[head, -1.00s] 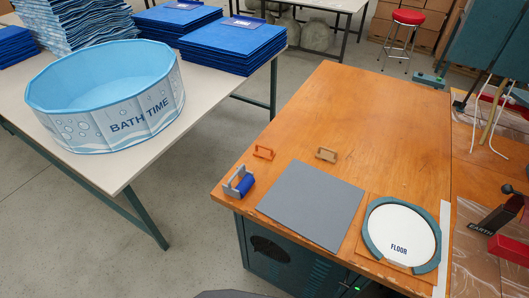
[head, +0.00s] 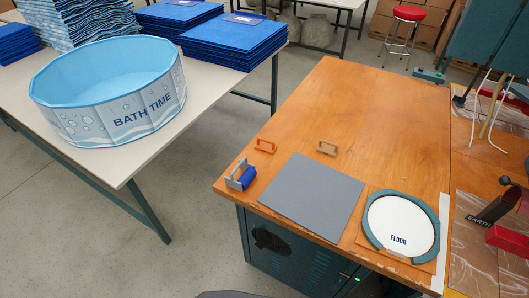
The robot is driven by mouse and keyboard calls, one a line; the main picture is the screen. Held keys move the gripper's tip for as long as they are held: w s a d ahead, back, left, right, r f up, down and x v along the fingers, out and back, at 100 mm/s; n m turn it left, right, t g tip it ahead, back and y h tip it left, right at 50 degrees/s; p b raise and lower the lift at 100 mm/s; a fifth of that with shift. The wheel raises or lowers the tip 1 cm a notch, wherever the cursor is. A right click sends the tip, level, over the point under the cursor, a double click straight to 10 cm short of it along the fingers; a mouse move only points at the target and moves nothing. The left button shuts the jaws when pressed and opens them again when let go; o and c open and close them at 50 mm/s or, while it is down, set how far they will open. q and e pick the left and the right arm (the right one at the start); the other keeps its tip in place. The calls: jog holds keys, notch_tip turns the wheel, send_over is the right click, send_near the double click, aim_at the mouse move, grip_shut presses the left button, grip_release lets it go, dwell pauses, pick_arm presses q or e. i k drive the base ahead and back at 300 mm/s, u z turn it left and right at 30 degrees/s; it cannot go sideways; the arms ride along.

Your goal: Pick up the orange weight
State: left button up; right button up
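A small orange, handle-shaped piece (head: 265,146) stands on the left part of the wooden bench (head: 345,110); it looks like the orange weight. A similar tan-brown piece (head: 327,148) stands to its right, apart from it. Neither of my grippers shows in the head view, so nothing is seen touching the orange piece.
A grey sheet (head: 311,197) and a round white FLOOR disc in a teal ring (head: 399,224) lie in front. A BATH TIME tub (head: 110,95) stands on the left table. The bench's back is clear.

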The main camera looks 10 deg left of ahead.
aim_at(266, 147)
jog(key=k, duration=1.15)
jog(key=u, duration=0.75)
jog(key=i, duration=1.7)
jog(key=z, duration=0.45)
